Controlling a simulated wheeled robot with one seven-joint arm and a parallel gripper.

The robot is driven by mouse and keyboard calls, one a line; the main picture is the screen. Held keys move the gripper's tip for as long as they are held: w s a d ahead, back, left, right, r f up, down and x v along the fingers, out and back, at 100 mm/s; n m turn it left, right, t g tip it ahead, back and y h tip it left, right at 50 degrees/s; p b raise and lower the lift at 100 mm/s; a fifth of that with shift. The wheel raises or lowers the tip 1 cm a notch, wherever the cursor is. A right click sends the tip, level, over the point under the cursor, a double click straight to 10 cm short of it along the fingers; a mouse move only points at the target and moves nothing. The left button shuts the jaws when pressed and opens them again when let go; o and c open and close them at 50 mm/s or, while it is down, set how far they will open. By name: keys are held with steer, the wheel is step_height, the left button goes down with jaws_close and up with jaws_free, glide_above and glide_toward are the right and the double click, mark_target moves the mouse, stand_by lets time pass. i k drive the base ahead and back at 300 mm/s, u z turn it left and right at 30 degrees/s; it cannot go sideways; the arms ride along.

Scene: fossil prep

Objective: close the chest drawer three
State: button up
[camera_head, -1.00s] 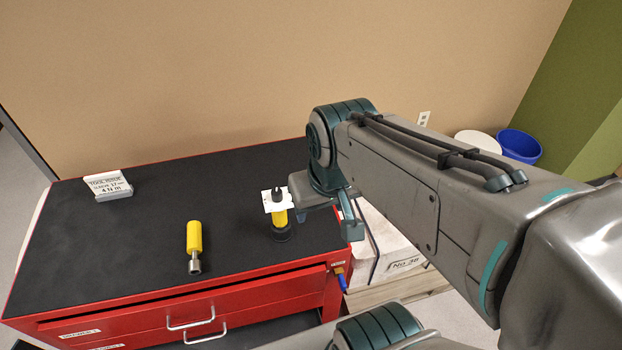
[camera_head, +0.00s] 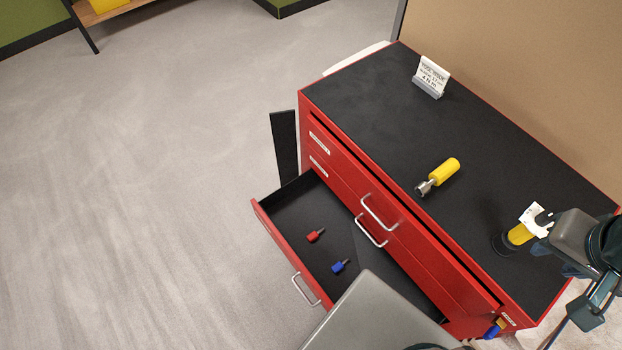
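The red tool chest (camera_head: 455,235) has a black top and stands right of centre. Its third drawer (camera_head: 275,232), the lowest one showing, is pulled far out, with a silver handle (camera_head: 305,290) on its front. A red-handled piece (camera_head: 316,236) and a blue-handled piece (camera_head: 340,266) lie inside it. My gripper (camera_head: 590,265) is at the right edge, over the chest top's near right corner and far from the open drawer. It is partly cut off, and its fingers do not show clearly.
The top drawer (camera_head: 380,195) stands slightly out. Open grey floor (camera_head: 150,190) lies left of the drawer.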

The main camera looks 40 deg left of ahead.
mark_target(306, 204)
steer(key=u, duration=0.15)
steer(key=k, duration=0.6)
steer(key=u, duration=1.4)
steer(key=k, duration=1.1)
steer(key=u, duration=0.8)
steer(key=i, duration=0.9)
steer(key=z, duration=0.5)
